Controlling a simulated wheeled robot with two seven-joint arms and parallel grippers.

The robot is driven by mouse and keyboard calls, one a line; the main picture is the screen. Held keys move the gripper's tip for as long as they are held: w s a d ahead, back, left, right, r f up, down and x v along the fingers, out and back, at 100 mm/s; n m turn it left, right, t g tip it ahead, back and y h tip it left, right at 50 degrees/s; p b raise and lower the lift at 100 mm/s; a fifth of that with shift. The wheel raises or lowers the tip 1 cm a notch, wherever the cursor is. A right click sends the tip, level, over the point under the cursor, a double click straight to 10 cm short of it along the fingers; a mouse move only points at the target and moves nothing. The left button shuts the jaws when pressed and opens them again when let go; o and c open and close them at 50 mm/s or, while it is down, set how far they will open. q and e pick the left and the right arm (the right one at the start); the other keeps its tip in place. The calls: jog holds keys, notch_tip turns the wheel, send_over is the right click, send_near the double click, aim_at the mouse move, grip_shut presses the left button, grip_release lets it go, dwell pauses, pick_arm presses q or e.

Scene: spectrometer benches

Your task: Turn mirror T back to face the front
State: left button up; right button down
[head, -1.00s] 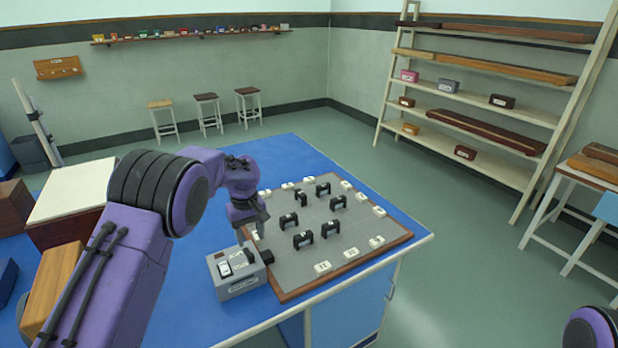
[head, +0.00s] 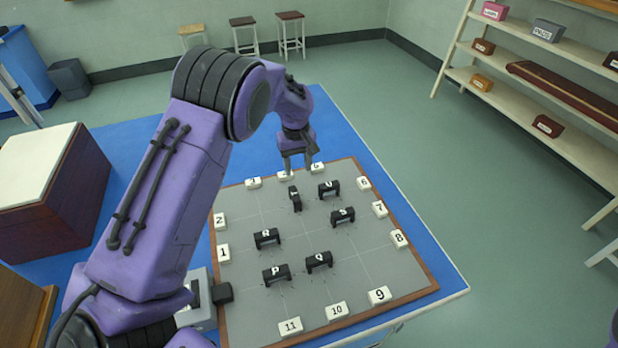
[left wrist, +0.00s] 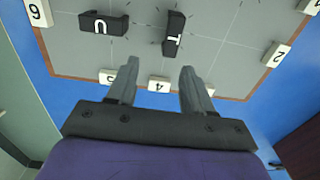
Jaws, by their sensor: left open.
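Mirror T (head: 295,198) is a small black block with a white letter on the grey board (head: 300,222). Its long side runs nearly front to back, while the other mirrors lie more crosswise. In the left wrist view mirror T (left wrist: 174,34) stands ahead of the fingers, slightly right of middle. My left gripper (head: 299,166) is over the board's far edge, just behind mirror T. It is open and empty; its two fingers (left wrist: 160,70) show apart in the left wrist view, not touching the mirror. My right gripper is out of view.
Mirror U (head: 329,187) stands close to the right of T. Mirrors S (head: 343,215), R (head: 267,236), Q (head: 319,260) and P (head: 276,273) stand nearer. White numbered blocks, such as 9 (head: 379,295), line the board's edge. A grey box (head: 200,312) sits at its left.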

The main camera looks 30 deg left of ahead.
pick_arm(q)
jog(key=p, duration=0.2)
send_over(295, 191)
jog(key=f, duration=0.4)
jog(key=shift+s+d+f, duration=0.1)
jog(key=shift+s+f, duration=0.05)
jog(key=shift+s, duration=0.25)
jog(key=shift+s+f, duration=0.9)
jog(key=shift+s, duration=0.1)
jog(key=shift+w+d+f, duration=0.15)
jog(key=shift+w+f, duration=0.9)
jog(key=shift+f, duration=0.2)
jog(key=shift+w+f, duration=0.2)
jog(key=shift+w, duration=0.1)
jog(key=c, duration=0.4)
jog(key=shift+s+a+r, duration=0.15)
jog(key=shift+s+a, duration=0.1)
grip_shut()
jog(key=shift+d, duration=0.1)
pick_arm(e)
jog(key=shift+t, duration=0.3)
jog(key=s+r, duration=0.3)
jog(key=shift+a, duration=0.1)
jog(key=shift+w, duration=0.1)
